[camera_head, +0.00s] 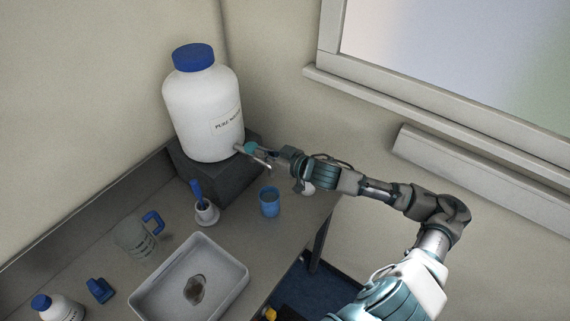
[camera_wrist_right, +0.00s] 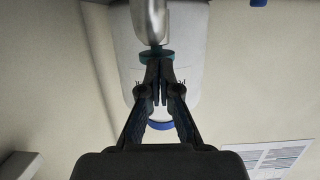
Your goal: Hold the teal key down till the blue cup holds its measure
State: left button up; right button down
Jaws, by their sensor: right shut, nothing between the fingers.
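A large white bottle (camera_head: 203,110) with a blue cap stands on a dark block (camera_head: 205,175) at the back of the table. The teal key (camera_head: 250,148) sits on its metal tap, and it also shows in the wrist view (camera_wrist_right: 157,55) beside the silver spout (camera_wrist_right: 149,20). My right gripper (camera_wrist_right: 157,72) is shut and empty, its tips right at the teal key; whether they touch or press it I cannot tell. The blue cup (camera_head: 269,204) stands upright on the table below the tap. Its level is too small to read. My left gripper is not in view.
A white tray (camera_head: 240,271) with a brownish patch, a clear jug (camera_head: 135,240) with a blue handle, a white holder (camera_head: 206,213) with a blue tool, a blue item (camera_head: 100,290) and a small blue-capped bottle (camera_head: 60,309) occupy the table. Its edge lies just right of the cup.

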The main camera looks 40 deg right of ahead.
jog(key=f+v, duration=0.2)
jog(key=v, duration=0.8)
jog(key=shift+s+r, duration=0.2)
jog(key=shift+s, duration=0.3)
jog(key=shift+d, duration=0.1)
dwell(0.3)
